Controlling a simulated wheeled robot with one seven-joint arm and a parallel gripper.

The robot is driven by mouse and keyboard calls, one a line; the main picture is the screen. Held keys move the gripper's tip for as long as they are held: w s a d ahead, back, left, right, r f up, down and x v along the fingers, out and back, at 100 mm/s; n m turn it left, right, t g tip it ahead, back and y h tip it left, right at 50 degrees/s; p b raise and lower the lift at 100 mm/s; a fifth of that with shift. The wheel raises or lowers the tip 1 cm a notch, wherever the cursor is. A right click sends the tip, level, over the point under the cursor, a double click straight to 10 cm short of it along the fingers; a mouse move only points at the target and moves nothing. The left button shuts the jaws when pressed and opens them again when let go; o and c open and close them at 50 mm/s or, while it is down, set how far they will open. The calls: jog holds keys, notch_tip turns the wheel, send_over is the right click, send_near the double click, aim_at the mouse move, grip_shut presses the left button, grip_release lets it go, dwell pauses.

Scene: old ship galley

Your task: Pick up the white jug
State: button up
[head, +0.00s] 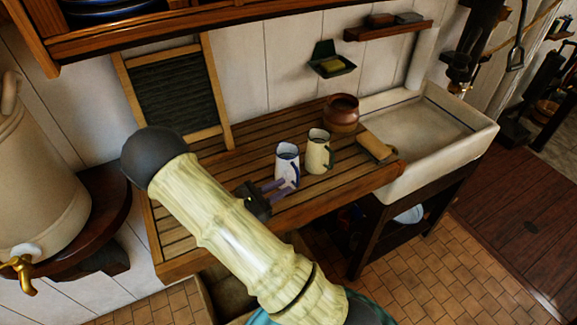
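A white jug with a blue rim and dark blue trim (287,160) stands upright on the slatted wooden drainboard (215,160). A cream jug with a dark green rim and handle (318,153) stands close to its right. My gripper (277,188) is at the lower left of the white jug, its purplish fingers reaching to the jug's lower body. I cannot tell whether the fingers touch the jug or how far apart they are. My pale arm hides part of the drainboard's front.
A brown pot (341,113) and a wooden-backed brush or block (376,147) sit right of the jugs, beside a stone sink (455,150). A washboard (176,92) leans on the wall. A large urn (35,180) stands left. A shelf hangs above.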

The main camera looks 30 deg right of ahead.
aim_at(290, 171)
jog(key=shift+w+d+p, duration=0.15)
jog(key=shift+d+p, duration=0.05)
jog(key=shift+d, duration=0.55)
jog(key=shift+w+d+p, duration=0.1)
jog(key=shift+d+p, duration=0.05)
jog(key=shift+d, duration=0.6)
jog(key=shift+d+r+p, duration=0.15)
jog(key=shift+d+p, duration=0.1)
jog(key=shift+p, duration=0.1)
jog(key=d+p, duration=0.2)
jog(key=d, duration=0.2)
jog(key=shift+w+d+p, duration=0.1)
jog(key=shift+w+p, duration=0.25)
jog(key=shift+p, duration=0.05)
jog(key=shift+w+d, duration=0.1)
jog(key=shift+d, duration=0.1)
jog(key=shift+f, duration=0.2)
jog(key=shift+r, duration=0.1)
grip_shut()
